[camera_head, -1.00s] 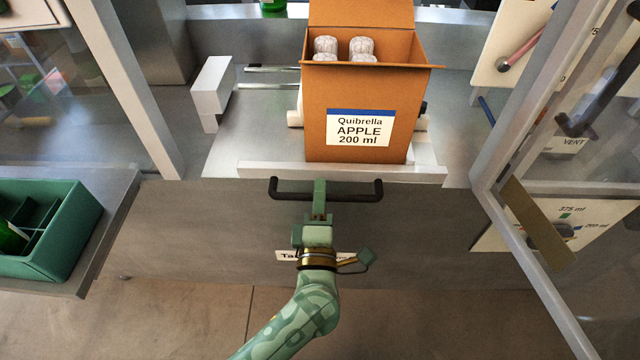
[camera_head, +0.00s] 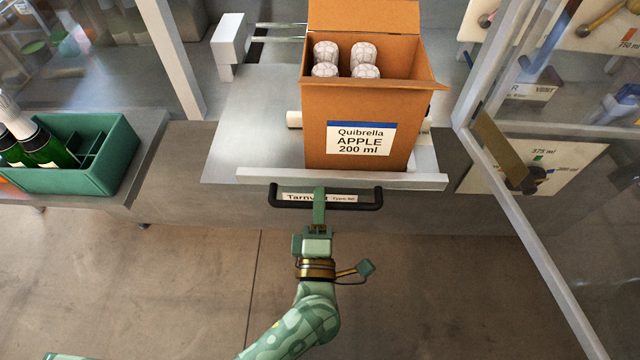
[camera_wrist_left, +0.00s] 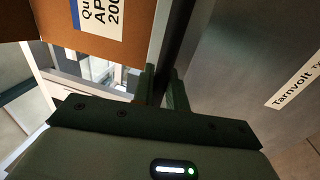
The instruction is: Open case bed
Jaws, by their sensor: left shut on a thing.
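The case bed's pale front bar (camera_head: 270,176) lies across the middle of the head view, with a dark handle (camera_head: 376,200) in front of it. My left gripper (camera_head: 319,203) is shut on the middle of the handle. In the left wrist view the fingers (camera_wrist_left: 162,88) stand either side of the dark handle bar. An orange-brown carton (camera_head: 350,105) labelled "Quibrella APPLE 200 ml" stands upright on the bed, its flap raised. Several pale-capped bottles (camera_head: 345,60) show inside it. My right gripper is not in view.
A green crate (camera_head: 95,180) with bottles stands on a side shelf at the left. A white block (camera_head: 228,45) and metal rails (camera_head: 280,28) lie behind the bed. A framed clear door (camera_head: 520,210) stands open at the right. The floor in front is clear.

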